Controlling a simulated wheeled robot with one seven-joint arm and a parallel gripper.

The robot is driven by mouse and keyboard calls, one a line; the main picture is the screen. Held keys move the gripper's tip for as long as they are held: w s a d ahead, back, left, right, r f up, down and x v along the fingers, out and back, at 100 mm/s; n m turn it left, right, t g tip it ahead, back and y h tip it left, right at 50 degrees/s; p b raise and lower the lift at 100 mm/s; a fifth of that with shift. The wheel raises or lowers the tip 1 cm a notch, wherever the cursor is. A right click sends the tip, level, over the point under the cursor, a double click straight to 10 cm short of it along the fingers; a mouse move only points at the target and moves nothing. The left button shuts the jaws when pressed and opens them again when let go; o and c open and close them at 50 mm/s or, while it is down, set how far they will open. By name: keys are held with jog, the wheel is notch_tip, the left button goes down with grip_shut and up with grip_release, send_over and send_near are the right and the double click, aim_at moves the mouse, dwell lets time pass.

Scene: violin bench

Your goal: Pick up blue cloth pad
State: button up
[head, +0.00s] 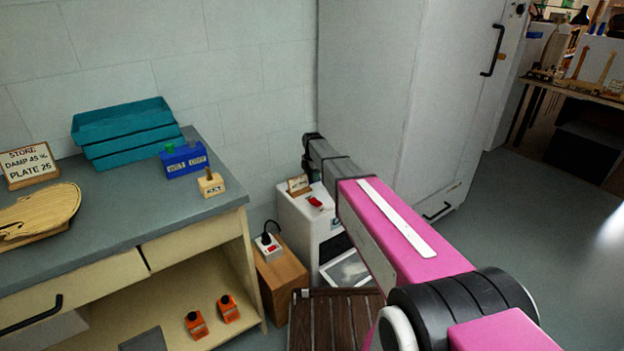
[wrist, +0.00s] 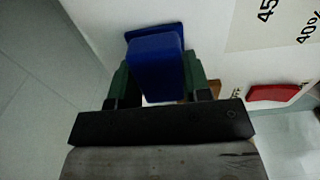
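The blue pad (wrist: 155,65) shows in the wrist view as a blue block between the two dark green fingers of my gripper (wrist: 157,85). The fingers are spread about as wide as the block, one on each side of it. I cannot tell whether they press on it. A second blue part (wrist: 153,31) shows just beyond the block. In the head view my gripper (head: 312,140) is above the white cabinet by the wall, and I cannot make out the pad there.
The white cabinet (head: 297,222) carries a red switch (head: 315,202) and a small wooden sign (head: 298,184). A tall grey cabinet (head: 365,80) stands close on the right. The workbench (head: 150,205) on the left holds teal trays (head: 125,130) and a blue box (head: 185,160).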

jog(key=shift+c, duration=1)
notch_tip(320, 180, up, 10)
jog(key=shift+r, duration=0.1)
jog(key=shift+o, duration=0.4)
